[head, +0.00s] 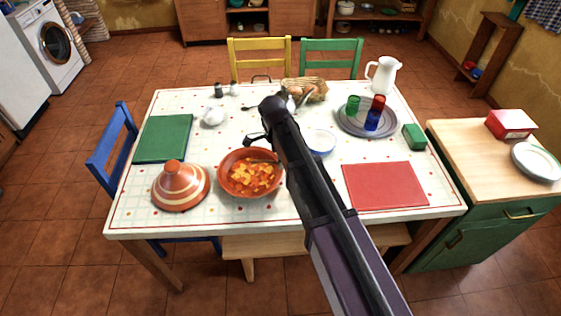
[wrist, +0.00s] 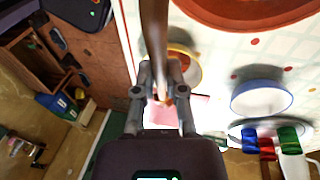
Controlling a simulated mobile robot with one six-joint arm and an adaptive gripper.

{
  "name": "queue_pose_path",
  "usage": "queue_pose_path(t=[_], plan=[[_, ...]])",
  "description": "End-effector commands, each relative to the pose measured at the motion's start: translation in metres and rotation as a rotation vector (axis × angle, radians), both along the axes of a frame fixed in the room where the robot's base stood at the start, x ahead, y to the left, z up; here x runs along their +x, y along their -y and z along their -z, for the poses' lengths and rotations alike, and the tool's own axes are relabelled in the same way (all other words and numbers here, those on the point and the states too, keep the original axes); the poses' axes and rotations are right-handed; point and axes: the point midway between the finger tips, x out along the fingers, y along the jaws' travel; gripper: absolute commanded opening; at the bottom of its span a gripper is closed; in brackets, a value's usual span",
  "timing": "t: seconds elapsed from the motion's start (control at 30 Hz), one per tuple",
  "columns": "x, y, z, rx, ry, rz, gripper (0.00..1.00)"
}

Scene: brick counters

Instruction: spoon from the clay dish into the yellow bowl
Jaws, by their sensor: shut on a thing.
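The clay dish (head: 222,181) stands near the table's front edge, full of orange-red stew. Part of its rim also shows at the top of the wrist view (wrist: 240,24). My gripper (wrist: 165,95) is shut on the brown spoon (wrist: 154,35), whose shaft runs up out of the wrist view; its far end is out of that frame. In the head view my gripper (head: 257,138) is just behind the dish, and a thin brown strip shows across the stew by the rim. The yellow bowl (wrist: 197,64) shows partly behind the spoon; I cannot make it out in the head view.
A white bowl with a blue rim (head: 321,142) stands right of my arm. A striped tagine lid (head: 180,188) is left of the dish. A red mat (head: 385,186), a grey tray with cups (head: 350,124) and a white jug (head: 384,76) are to the right.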

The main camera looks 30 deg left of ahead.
Motion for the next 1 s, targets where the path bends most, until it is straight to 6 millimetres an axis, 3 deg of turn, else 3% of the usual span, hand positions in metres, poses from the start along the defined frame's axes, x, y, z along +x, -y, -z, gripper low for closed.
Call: queue_pose_path(t=[0.4, 1.0], plan=[[-0.001, 0.000, 0.019, 0.002, 0.003, 0.000, 0.00], [-0.012, 0.005, 0.024, 0.207, 0.356, 0.124, 0.00]])
